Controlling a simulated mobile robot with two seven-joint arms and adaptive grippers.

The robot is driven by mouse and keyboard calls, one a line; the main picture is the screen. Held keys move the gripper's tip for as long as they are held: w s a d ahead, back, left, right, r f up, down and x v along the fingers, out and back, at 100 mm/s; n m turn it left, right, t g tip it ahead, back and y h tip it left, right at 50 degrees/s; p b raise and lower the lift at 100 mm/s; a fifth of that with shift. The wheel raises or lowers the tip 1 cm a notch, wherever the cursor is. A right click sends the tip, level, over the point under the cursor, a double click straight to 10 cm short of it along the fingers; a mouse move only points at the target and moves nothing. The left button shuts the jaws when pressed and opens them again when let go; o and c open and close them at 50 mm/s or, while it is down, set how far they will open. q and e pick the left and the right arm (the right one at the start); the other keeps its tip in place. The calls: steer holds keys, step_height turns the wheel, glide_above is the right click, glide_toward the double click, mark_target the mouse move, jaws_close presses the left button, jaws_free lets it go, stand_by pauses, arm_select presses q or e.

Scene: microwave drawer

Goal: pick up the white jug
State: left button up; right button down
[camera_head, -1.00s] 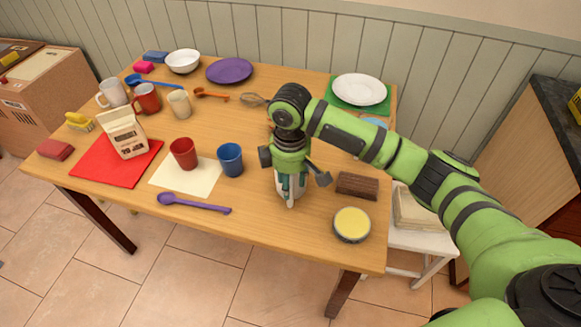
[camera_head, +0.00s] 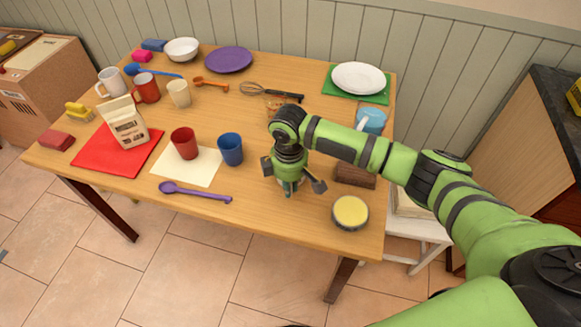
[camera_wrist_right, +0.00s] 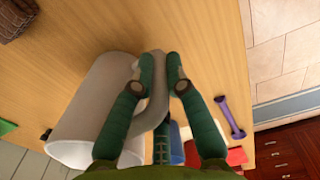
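The white jug shows in the right wrist view (camera_wrist_right: 92,105), greyish white, with its open rim toward the lower left. Its curved handle lies between the two fingers of my right gripper (camera_wrist_right: 160,65), which look closed in on it from both sides. In the head view my right gripper (camera_head: 289,190) points down over the table's front right part and hides nearly all of the jug. I cannot tell whether the jug's base touches the table. My left gripper is not in view.
The wooden table (camera_head: 230,110) carries a blue cup (camera_head: 230,149), a purple spoon (camera_head: 195,193), a yellow-topped tin (camera_head: 350,213) and a brown block (camera_head: 355,174) near the gripper. A whisk (camera_head: 272,92) and a light blue mug (camera_head: 371,121) lie farther back.

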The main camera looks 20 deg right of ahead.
steer(key=shift+w+r, duration=0.1)
steer(key=shift+w, duration=0.05)
steer(key=shift+r, duration=0.5)
step_height(320, 180, up, 3)
steer(key=shift+w+f+b, duration=0.1)
steer(key=shift+f+b, duration=0.05)
steer(key=shift+b, duration=0.25)
steer(key=s+a+r, duration=0.5)
steer(key=s+r, duration=0.2)
steer(key=s, duration=0.3)
steer(key=shift+s+a, duration=0.15)
steer(key=shift+s, duration=0.25)
steer(key=shift+r, duration=0.1)
